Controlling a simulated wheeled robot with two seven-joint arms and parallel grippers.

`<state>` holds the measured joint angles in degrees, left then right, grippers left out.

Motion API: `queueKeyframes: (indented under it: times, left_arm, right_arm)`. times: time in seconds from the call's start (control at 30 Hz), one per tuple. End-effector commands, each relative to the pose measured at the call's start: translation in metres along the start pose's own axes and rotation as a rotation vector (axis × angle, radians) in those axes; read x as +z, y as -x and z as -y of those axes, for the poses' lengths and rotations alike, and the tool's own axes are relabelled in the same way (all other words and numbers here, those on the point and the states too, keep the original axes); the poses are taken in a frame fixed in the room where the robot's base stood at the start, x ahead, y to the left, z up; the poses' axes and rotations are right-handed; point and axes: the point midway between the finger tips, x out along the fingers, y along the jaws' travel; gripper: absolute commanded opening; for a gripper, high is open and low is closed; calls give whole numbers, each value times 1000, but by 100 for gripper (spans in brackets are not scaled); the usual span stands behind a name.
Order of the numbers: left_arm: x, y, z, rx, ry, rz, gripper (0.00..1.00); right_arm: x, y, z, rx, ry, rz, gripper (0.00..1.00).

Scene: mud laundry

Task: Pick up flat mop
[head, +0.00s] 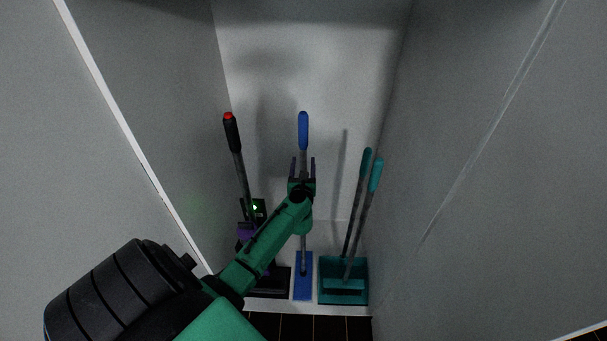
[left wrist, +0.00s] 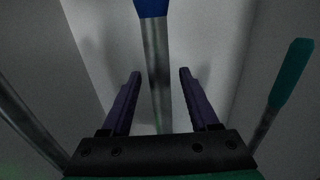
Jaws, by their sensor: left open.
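The flat mop (head: 303,132) stands upright in the middle of the cabinet, with a blue grip on top, a grey metal shaft and a flat blue head (head: 303,285) at the bottom. My left gripper (head: 303,167) is open, its fingers pointing up on both sides of the shaft, just below the blue grip. In the left wrist view the shaft (left wrist: 157,62) runs between the two fingers (left wrist: 157,78), with gaps on either side; I cannot tell how far beyond the fingertips it is. Part of the lower shaft is hidden behind my arm. My right gripper is not in view.
A black-handled tool with a red tip (head: 232,133) leans to the left. A teal dustpan (head: 343,292) and teal-handled tools (head: 375,175) stand to the right. A dark purple device with a green light (head: 258,208) is behind my arm. Cabinet walls close in both sides.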

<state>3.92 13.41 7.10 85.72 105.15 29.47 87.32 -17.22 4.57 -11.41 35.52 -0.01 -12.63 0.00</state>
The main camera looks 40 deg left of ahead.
Motion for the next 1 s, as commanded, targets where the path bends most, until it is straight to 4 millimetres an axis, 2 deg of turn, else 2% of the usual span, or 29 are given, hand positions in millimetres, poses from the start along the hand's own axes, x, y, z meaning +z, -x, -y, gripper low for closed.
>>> queueKeyframes:
  times: [0.13,0.17,0.3,0.63,0.77,0.87,0.97,1.0]
  left_arm:
    - [0,0,0,-1,0,-1,61]
    - [0,0,0,-1,0,0,53]
    - [0,1,0,-1,-1,0,0]
    - [2,0,0,-1,-1,2,0]
    - [10,0,0,-1,-1,2,0]
    - [27,0,0,-2,1,3,0]
    - [55,0,0,-1,1,5,0]
    - [70,0,0,-1,1,6,0]
  right_arm:
    - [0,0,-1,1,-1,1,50]
    - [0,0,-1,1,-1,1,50]
    - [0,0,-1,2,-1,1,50]
    - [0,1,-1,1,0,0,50]
    - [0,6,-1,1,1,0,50]
    - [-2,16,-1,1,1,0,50]
    - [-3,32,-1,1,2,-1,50]
    - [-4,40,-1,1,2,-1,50]
